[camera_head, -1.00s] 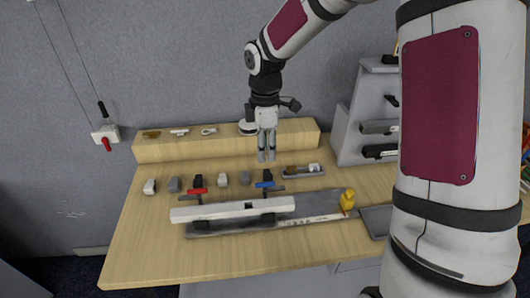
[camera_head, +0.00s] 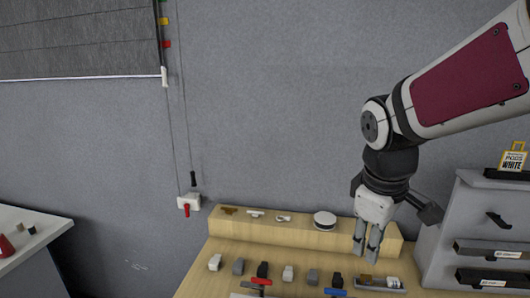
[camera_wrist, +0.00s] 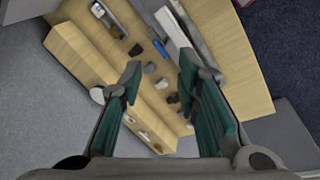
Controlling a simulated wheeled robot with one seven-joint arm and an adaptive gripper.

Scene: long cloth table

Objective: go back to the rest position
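My gripper (camera_head: 367,250) hangs fingers-down at the right end of the raised wooden ledge (camera_head: 290,236) in the head view. In the wrist view my gripper (camera_wrist: 160,65) has its two green-grey fingers well apart with nothing held between them. The wooden table (camera_head: 218,252) lies below, and its top also shows in the wrist view (camera_wrist: 235,60). No contact between the fingers and any object shows.
A white round object (camera_head: 325,220) and small parts lie on the ledge. Several small blocks and a blue-handled clamp (camera_head: 335,291) stand in front. A grey shelf (camera_head: 455,225) stands close right of my gripper. A red-handled wall box (camera_head: 188,204) is left.

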